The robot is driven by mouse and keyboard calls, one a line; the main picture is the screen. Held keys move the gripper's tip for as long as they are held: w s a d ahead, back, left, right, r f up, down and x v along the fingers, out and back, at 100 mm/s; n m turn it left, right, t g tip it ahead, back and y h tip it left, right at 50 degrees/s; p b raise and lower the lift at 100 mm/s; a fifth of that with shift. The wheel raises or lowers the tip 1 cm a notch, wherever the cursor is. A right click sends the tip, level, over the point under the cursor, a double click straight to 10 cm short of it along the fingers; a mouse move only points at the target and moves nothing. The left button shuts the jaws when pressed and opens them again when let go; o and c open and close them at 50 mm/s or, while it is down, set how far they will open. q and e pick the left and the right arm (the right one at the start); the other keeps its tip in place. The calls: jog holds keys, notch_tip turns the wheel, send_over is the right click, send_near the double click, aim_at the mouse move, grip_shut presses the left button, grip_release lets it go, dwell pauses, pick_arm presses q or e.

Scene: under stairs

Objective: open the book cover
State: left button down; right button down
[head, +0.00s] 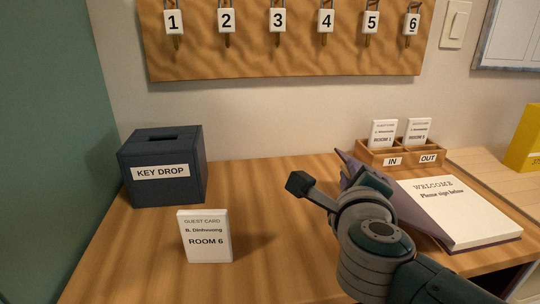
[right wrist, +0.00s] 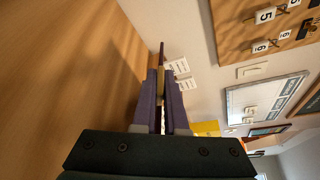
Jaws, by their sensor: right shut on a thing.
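The book (head: 462,219) lies on the right part of the desk. Its white page with "WELCOME, Please sign below" shows. Its purple cover (head: 418,214) is raised and swung over to the left side of the page, tilted and not flat. My right gripper (head: 370,184) is at the cover's raised far part and shut on it; my wrist hides much of the fingers and the grip. In the right wrist view the fingers (right wrist: 162,88) point along the cover, with a thin edge of it (right wrist: 162,52) beyond them. My left gripper is not in view.
A wooden IN/OUT card tray (head: 374,160) stands just behind the book. A white guest card (head: 205,240) and a blue key drop box (head: 160,170) stand left. A numbered key board (head: 290,60) hangs above.

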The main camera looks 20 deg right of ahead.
jog(key=shift+m+y, duration=0.4)
jog(key=shift+m, duration=0.4)
jog(key=r+p, duration=0.1)
jog(key=p, duration=0.1)
jog(key=d+r+p, duration=0.2)
jog(key=p, duration=0.1)
jog(key=shift+s+r+p, duration=0.3)
jog(key=shift+r, duration=0.05)
jog(key=shift+d+r+p, duration=0.15)
jog(key=shift+d+p, duration=0.2)
jog(key=shift+p, duration=0.05)
jog(key=shift+m, duration=0.3)
jog(key=c, duration=1)
grip_release()
jog(key=shift+o, duration=0.2)
jog(key=shift+s+a, duration=0.15)
jog(key=shift+s, duration=0.1)
jog(key=p+v, duration=0.1)
jog(key=v, duration=0.8)
jog(key=shift+s+r, duration=0.2)
